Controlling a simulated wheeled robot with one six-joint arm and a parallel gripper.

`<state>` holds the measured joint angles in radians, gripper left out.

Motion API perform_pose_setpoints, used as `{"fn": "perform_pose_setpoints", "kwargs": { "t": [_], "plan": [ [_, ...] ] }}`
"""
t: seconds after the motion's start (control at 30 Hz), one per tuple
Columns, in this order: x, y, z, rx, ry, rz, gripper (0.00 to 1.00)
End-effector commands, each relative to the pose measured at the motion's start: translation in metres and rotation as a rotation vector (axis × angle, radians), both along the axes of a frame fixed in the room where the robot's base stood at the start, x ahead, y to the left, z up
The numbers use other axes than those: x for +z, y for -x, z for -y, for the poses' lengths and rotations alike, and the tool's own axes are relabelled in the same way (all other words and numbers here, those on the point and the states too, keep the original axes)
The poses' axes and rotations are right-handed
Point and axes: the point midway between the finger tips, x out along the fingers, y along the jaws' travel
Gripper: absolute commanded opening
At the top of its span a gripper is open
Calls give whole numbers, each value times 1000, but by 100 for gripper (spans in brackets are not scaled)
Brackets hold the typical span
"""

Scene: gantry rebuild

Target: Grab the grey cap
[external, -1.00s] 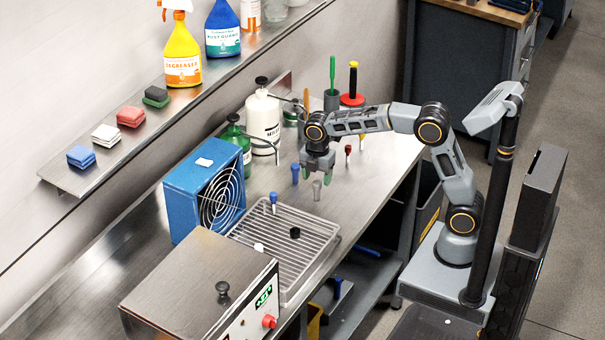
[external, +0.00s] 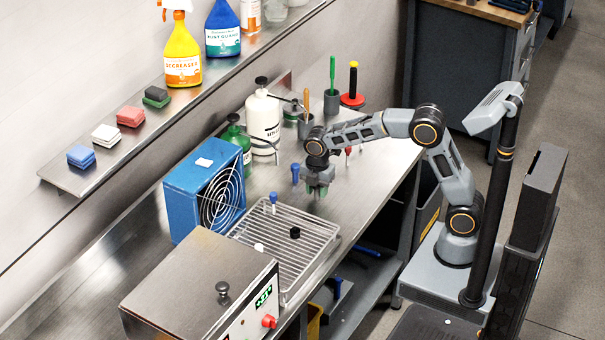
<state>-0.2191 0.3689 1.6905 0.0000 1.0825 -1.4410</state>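A blue cap (external: 295,173) stands just left of my gripper, and another blue one (external: 273,199) is by the wire rack (external: 320,250). A red cap (external: 348,152) stands behind on the right. A blue fan (external: 190,190) and white bottle (external: 263,118) are farther left.

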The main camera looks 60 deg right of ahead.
Motion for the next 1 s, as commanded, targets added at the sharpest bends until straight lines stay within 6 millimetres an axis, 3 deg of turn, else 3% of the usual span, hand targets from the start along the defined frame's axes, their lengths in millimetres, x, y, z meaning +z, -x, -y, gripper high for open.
{"fn": "perform_pose_setpoints", "kwargs": {
  "t": [0.3,0.67,0.87,1.0],
  "plan": [
    [0,0,0,0,0,1,8],
    [8,-1,0,0,0,3,8],
    [33,-1,0,0,-1,5,8],
    [60,22,4,0,-2,7,8]
  ]
}}
